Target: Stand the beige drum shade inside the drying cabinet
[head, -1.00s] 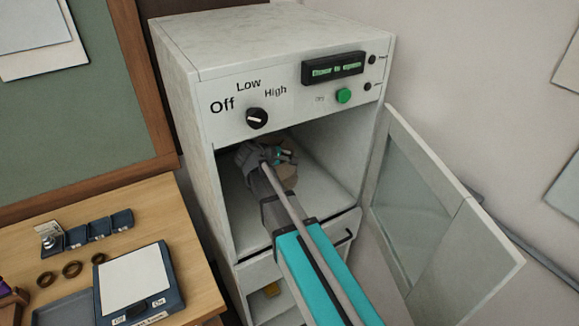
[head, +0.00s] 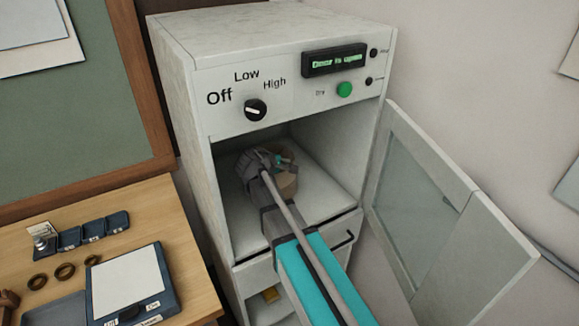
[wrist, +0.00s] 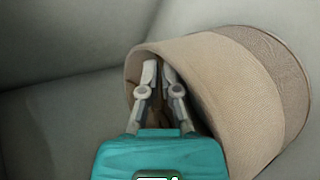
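The beige drum shade (head: 288,184) is inside the drying cabinet (head: 222,200), low in the open compartment and partly hidden by my gripper. In the wrist view the shade (wrist: 225,90) fills the middle and right, with an open end facing my gripper and a darker band at its far end. My gripper (wrist: 159,76) has both fingers at the shade's open end, a narrow gap between them. Whether they pinch the shade's wall is not clear. In the head view my gripper (head: 270,160) is well inside the compartment. Whether the shade rests on the compartment floor is unclear.
The cabinet's glazed door (head: 425,200) stands open to the right. Above the opening are a dial (head: 255,110), a lit display (head: 335,60) and a green button (head: 344,90). A wooden bench (head: 185,240) with small parts stands at left. Compartment floor is clear around the shade.

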